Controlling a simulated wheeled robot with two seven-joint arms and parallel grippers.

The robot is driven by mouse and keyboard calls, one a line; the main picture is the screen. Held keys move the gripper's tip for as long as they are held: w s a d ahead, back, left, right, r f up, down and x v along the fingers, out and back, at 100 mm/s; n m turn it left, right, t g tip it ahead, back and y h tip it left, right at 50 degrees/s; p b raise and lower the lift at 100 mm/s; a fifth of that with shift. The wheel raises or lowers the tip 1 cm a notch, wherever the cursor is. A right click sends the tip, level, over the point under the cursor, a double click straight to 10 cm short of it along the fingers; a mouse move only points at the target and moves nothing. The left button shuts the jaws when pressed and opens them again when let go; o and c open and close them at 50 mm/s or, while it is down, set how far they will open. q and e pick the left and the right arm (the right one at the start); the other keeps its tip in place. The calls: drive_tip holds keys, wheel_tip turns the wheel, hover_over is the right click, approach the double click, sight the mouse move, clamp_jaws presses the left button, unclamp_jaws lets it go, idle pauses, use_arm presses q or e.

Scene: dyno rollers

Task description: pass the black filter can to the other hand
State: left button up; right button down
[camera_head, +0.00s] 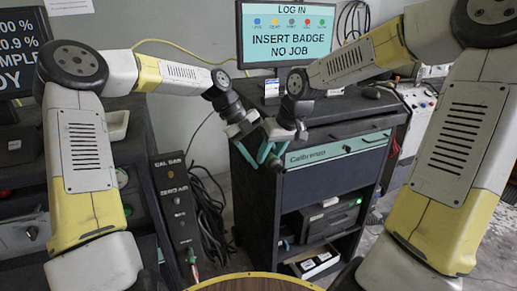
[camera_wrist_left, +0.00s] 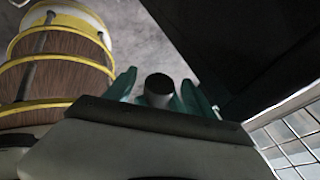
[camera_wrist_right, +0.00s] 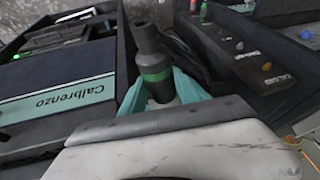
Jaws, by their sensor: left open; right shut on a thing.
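The black filter can (camera_wrist_right: 152,62) shows in the right wrist view as a dark stepped cylinder with a green band. It stands between the teal fingers of my right gripper (camera_wrist_right: 161,92), which is shut on it. In the left wrist view a dark round end, apparently of the can (camera_wrist_left: 158,86), shows between the spread teal fingers of my left gripper (camera_wrist_left: 160,92). That gripper is open; I cannot tell whether it touches the can. In the head view my left gripper (camera_head: 253,150) and right gripper (camera_head: 284,146) are close together. The can is not clear there.
A dark Calbrenzo cabinet (camera_head: 338,150) with open shelves stands right behind the grippers. A black control box (camera_head: 178,205) and cables stand to the left. A round brown top with a yellow rim (camera_head: 255,276) is at the bottom. A monitor (camera_head: 287,40) is at the back.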

use_arm(q)
drive_tip(key=c, duration=1.1)
drive_tip(key=o, duration=1.1)
drive_tip(key=v, duration=1.2)
